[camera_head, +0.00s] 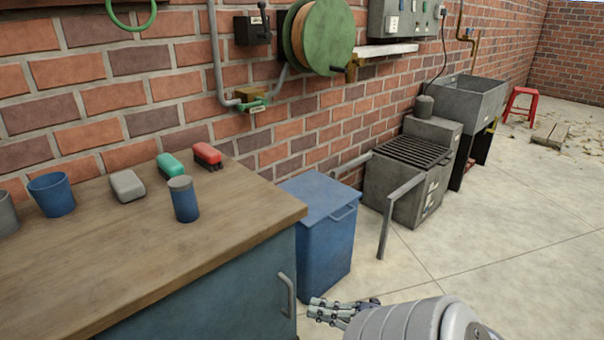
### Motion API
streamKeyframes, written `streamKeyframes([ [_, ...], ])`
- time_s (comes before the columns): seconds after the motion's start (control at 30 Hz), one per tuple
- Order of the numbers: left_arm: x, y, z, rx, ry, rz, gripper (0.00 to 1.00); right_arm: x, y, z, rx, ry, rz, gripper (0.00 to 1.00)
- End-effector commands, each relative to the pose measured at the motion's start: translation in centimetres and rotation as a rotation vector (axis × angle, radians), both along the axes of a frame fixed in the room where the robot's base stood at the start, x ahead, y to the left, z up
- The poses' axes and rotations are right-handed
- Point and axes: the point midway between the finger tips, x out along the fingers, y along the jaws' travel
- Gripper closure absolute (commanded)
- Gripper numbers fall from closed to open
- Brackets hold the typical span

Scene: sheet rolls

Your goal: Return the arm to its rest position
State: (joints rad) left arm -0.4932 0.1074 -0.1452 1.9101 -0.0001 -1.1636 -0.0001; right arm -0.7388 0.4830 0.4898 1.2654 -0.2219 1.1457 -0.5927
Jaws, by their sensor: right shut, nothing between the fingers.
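My right gripper (318,310) shows at the bottom middle of the head view, with my pale grey arm behind it at the lower right. Its fingers point left and lie together with nothing between them. In the picture it is just right of the cabinet's metal handle and below the blue bin. My left gripper and left arm do not show.
A wooden-topped cabinet (120,255) fills the lower left, bearing cups, a blue canister (184,203) and brushes. A lidded blue bin (325,240) stands beside it. Beyond are a grated grey unit (395,190) and a sink (465,105).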

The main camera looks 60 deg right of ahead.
Motion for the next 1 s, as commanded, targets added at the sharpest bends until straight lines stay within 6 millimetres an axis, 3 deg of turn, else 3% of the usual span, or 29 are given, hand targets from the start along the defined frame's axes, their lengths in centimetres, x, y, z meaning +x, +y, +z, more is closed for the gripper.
streamKeyframes([
  [0.3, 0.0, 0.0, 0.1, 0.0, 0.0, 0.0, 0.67, -0.6, -0.2, 0.0, -0.001, -0.001, -0.001, 1.0],
  [0.47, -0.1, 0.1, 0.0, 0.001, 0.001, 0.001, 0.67, 0.4, 0.2, -1.1, 0.035, 0.034, -0.036, 1.0],
  [0.77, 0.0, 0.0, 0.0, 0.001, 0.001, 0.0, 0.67, 5.5, 3.5, -9.2, 0.322, 0.32, -0.306, 1.0],
  [1.0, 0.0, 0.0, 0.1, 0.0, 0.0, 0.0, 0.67, 7.0, 9.6, -15.6, 0.585, 0.608, -0.527, 1.0],
])
